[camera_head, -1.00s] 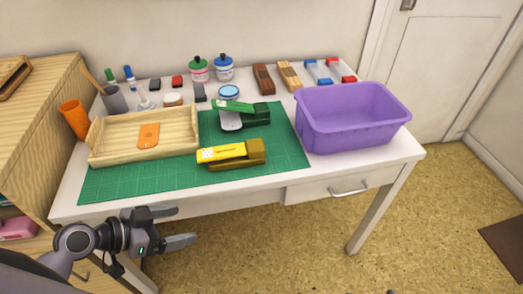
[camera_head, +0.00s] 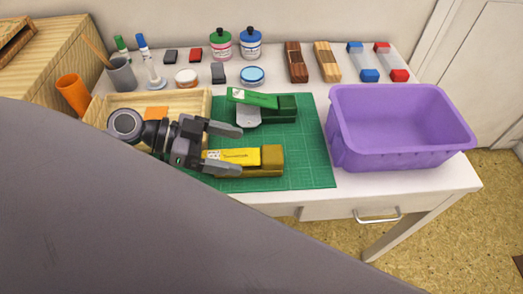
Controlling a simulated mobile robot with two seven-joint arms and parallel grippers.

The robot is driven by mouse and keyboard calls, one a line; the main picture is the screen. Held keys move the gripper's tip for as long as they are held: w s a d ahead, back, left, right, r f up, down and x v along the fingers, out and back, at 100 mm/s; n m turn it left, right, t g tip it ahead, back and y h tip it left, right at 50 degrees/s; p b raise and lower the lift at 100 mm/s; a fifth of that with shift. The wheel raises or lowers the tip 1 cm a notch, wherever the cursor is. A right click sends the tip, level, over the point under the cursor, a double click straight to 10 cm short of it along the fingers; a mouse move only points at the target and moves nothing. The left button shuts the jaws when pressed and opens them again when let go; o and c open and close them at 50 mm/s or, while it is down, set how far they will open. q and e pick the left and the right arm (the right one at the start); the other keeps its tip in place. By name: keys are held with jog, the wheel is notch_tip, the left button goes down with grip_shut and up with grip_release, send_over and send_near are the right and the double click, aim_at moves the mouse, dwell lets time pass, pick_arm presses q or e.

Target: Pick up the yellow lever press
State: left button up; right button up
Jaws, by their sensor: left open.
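The yellow lever press (camera_head: 262,160) lies on the green cutting mat (camera_head: 310,150), with its yellow lever to the left and its darker olive end to the right. My left gripper (camera_head: 232,149) is open and empty, with its fingers pointing right. It is over the left part of the yellow press, and one finger covers part of the press's front left side in the picture. I cannot tell whether it touches the press. My right gripper is not in view.
A green lever press (camera_head: 285,107) lies just behind the yellow one. A wooden tray (camera_head: 198,98) is at the left, partly behind my gripper. A purple bin (camera_head: 400,150) stands at the right. Bottles, inkpads and stamps line the back. My left arm hides the front left.

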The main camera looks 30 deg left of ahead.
aim_at(257, 155)
pick_arm(q)
jog(key=shift+x, duration=1)
jog(key=x, duration=0.2)
jog(key=p+x, duration=0.1)
jog(key=x, duration=0.1)
jog(key=shift+w, duration=0.3)
jog(key=shift+w+d+f, duration=0.15)
jog(key=shift+d+f, duration=0.05)
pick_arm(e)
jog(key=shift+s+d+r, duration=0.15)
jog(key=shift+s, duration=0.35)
pick_arm(q)
jog(key=c, duration=1.2)
jog(key=shift+c, duration=0.2)
jog(key=shift+r, duration=0.1)
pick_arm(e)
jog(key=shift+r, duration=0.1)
